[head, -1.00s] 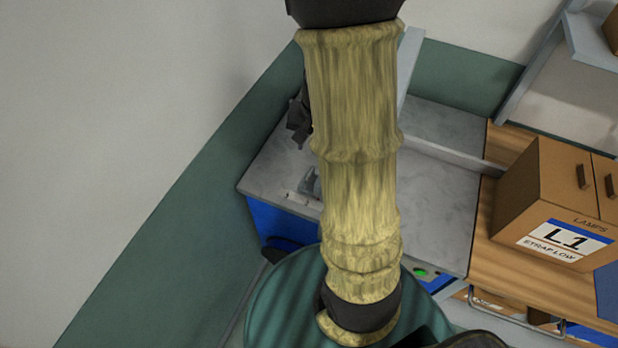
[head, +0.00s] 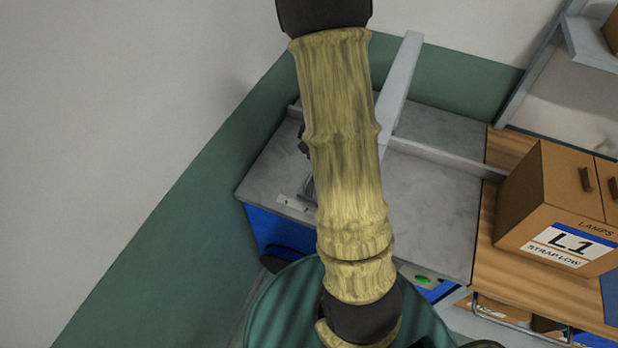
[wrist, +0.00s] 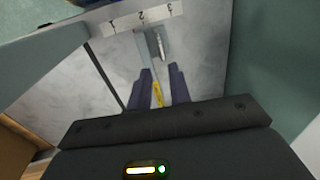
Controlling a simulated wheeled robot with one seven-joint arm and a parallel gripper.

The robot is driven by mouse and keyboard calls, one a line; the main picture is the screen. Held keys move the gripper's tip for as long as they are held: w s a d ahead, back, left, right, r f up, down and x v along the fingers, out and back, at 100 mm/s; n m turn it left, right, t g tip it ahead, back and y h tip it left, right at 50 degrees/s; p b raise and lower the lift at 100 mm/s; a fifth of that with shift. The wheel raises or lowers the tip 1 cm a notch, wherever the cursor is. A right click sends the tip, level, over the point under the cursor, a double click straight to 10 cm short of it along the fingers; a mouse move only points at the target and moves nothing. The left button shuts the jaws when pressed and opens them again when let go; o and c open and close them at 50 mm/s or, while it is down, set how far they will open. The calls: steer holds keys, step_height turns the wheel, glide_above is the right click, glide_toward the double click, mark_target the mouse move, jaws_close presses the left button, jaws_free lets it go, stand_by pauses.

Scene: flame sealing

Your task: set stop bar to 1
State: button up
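The white scale strip (wrist: 140,17) with marks 1, 2 and 3 runs across the top of the wrist view. A grey sliding piece with a pale upright tab (wrist: 157,45), which looks like the stop bar, sits beside the strip, nearest the 2. In the head view the strip (head: 293,203) is small, at the front left of the grey table, with the grey piece (head: 308,188) partly behind my arm. My gripper (wrist: 160,84) has its two dark fingers apart, short of the tab in the picture. A yellow mark (wrist: 158,94) shows between them. Contact cannot be told.
The grey marbled tabletop (head: 430,205) is mostly clear. A grey beam (head: 402,80) rises beside my arm, and a low rail (head: 445,158) crosses to the right. A carton labelled L1 (head: 545,200) stands on the wooden bench. A green wall borders the left.

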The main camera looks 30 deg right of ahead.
steer(key=f, duration=0.4)
steer(key=w+a+f+b, duration=0.1)
steer(key=f, duration=0.7)
steer(key=shift+w+a+b, duration=0.25)
steer(key=shift+w+b, duration=0.1)
steer(key=shift+w, duration=0.05)
steer(key=shift+c, duration=0.4)
jaws_close()
